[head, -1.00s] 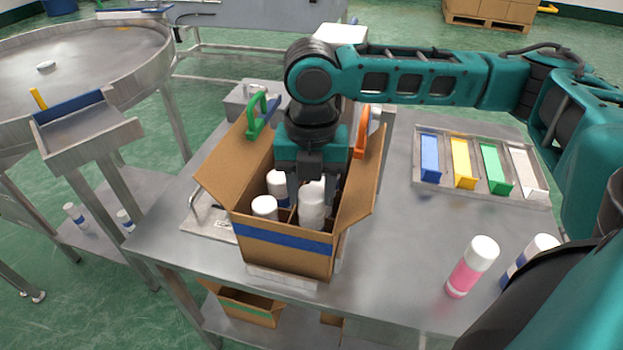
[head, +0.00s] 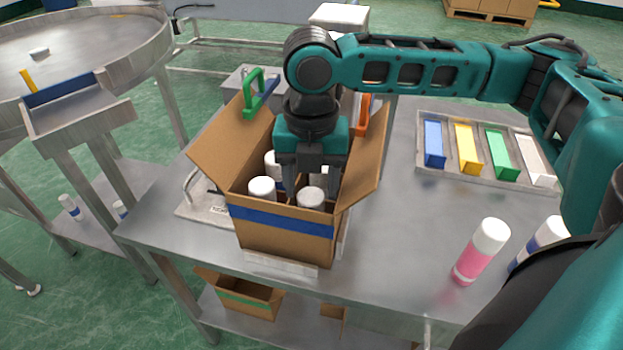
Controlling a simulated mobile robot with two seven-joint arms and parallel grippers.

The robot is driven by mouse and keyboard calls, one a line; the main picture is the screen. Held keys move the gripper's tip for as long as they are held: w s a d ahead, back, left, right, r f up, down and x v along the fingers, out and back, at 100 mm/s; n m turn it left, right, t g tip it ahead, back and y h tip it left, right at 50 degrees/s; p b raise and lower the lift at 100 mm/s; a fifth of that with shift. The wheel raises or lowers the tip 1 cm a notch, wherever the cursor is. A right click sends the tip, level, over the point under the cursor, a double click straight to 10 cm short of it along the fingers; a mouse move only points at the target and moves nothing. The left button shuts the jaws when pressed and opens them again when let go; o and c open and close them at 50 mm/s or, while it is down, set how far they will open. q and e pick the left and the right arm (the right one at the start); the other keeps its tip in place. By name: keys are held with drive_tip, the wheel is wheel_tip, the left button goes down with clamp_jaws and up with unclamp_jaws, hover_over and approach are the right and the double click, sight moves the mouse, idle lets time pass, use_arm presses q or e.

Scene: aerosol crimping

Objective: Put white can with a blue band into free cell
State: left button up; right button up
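My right gripper (head: 314,192) points straight down into the open cardboard box (head: 284,248). Its fingers look spread on either side of a white can (head: 312,198) at the front right of the box, with a gap beside it. That can stands upright and low in its cell; only its white top shows, so any band is hidden. Other white-topped cans stand in the box, one at front left (head: 262,189) and one behind it (head: 273,162). The gripper and flaps hide the rear right cells. My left gripper is out of view.
A pink can (head: 480,252) and a white can with a blue band (head: 538,243) stand at the table's right front. A tray (head: 432,178) with coloured blocks lies behind them. Box flaps rise around the gripper. The table between box and pink can is clear.

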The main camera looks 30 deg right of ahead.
drive_tip(key=o, duration=0.3)
wheel_tip(320, 180, up, 13)
drive_tip(key=p, duration=0.2)
drive_tip(key=shift+p, duration=0.4)
idle(0.4)
drive_tip(key=shift+f, duration=0.1)
